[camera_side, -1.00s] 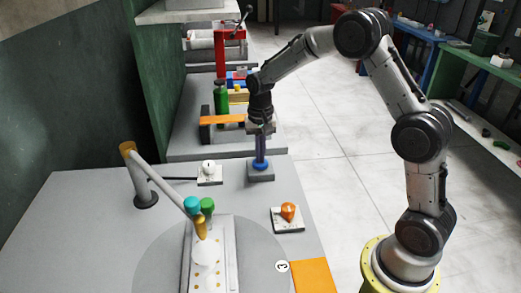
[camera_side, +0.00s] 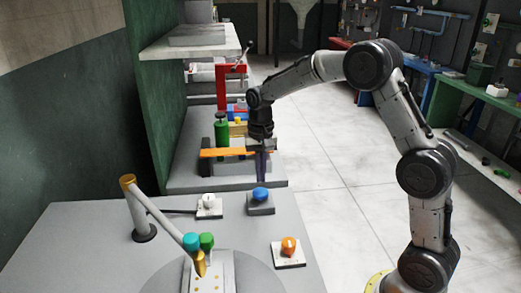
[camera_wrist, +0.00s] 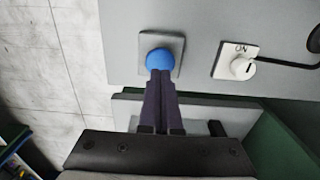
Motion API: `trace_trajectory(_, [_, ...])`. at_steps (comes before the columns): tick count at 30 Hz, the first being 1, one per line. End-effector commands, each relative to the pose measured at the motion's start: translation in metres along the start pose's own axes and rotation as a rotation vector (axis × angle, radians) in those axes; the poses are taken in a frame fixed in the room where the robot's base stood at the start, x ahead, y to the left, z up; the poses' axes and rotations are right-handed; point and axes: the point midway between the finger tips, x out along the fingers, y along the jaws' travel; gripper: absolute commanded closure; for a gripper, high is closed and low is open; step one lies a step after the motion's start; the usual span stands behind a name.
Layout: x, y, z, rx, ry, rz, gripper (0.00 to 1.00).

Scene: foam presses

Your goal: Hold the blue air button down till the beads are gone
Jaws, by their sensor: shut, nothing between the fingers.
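The blue air button (camera_side: 260,194) is a dome on a grey square base at the table's far edge. It also shows in the wrist view (camera_wrist: 159,60). My gripper (camera_side: 262,180) is shut and empty, pointing down. In the side view its fingertips end just above the blue dome, which shows whole. In the wrist view the fingertips (camera_wrist: 160,76) overlap the dome's near edge. The pale mould plate (camera_side: 222,272) is cut off by the bottom of the side view, under a gold nozzle (camera_side: 199,264).
A white switch (camera_side: 208,206), marked ON in the wrist view, stands left of the button. An orange button (camera_side: 289,246) stands nearer on the right. A jointed grey pipe (camera_side: 158,212) reaches over the left of the table. Behind are shelves with an orange bar and green bottle.

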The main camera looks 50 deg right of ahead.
Motion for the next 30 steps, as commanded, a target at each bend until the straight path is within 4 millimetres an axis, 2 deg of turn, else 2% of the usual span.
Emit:
trace_trajectory(1, [-0.013, -0.001, -0.001, 0.000, 0.004, -0.003, 1.00])
trace_trajectory(6, [-0.050, -0.001, -0.001, 0.000, 0.006, -0.004, 1.00])
trace_trajectory(12, [-0.078, -0.001, -0.001, 0.000, 0.006, -0.004, 1.00])
trace_trajectory(18, [-0.088, -0.001, -0.001, 0.000, 0.004, -0.003, 1.00])
trace_trajectory(28, [-0.090, -0.002, 0.000, -0.003, 0.006, -0.004, 1.00])
trace_trajectory(30, [-0.099, -0.003, 0.003, -0.008, 0.022, -0.016, 1.00])
